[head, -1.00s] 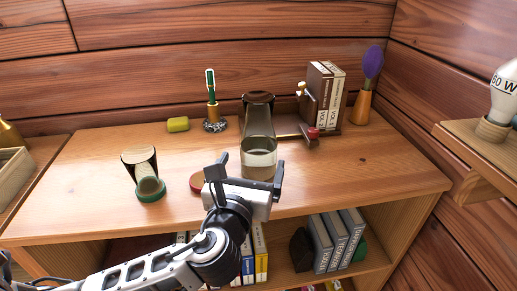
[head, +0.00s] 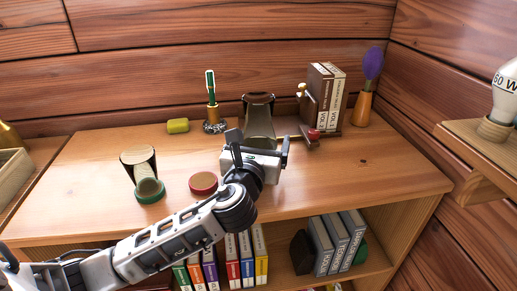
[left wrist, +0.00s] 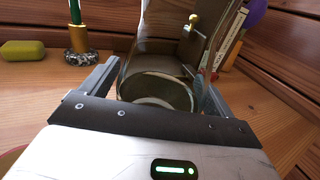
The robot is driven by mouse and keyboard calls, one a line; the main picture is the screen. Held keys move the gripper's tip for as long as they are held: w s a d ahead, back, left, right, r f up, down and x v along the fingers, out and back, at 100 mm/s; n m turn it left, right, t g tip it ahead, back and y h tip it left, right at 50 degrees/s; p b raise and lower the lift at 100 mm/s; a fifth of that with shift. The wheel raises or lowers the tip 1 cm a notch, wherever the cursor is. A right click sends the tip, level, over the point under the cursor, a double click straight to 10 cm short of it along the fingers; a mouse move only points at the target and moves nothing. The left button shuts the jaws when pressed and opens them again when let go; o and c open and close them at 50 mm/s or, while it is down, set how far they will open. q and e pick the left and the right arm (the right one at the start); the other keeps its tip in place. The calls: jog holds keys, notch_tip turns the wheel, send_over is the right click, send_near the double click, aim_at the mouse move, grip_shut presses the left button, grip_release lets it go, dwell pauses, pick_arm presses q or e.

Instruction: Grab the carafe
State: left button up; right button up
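The carafe (head: 258,110) is a smoky clear glass vessel standing upright on the wooden desk top. My left gripper (head: 260,142) is right in front of it in the head view and hides its lower part. In the left wrist view the carafe (left wrist: 158,88) stands between the two fingers of my left gripper (left wrist: 155,82). The fingers are spread, one on each side of the glass. The left finger shows a small gap to the glass; contact on the right side is hard to tell. My right gripper is not in view.
A cup (head: 140,165), green lid (head: 150,190) and red disc (head: 203,183) lie nearer the front.

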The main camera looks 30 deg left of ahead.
pick_arm(q)
jog(key=c, duration=1)
jog(key=shift+r, duration=0.1)
jog(key=c, duration=0.3)
jog(key=shift+r, duration=0.1)
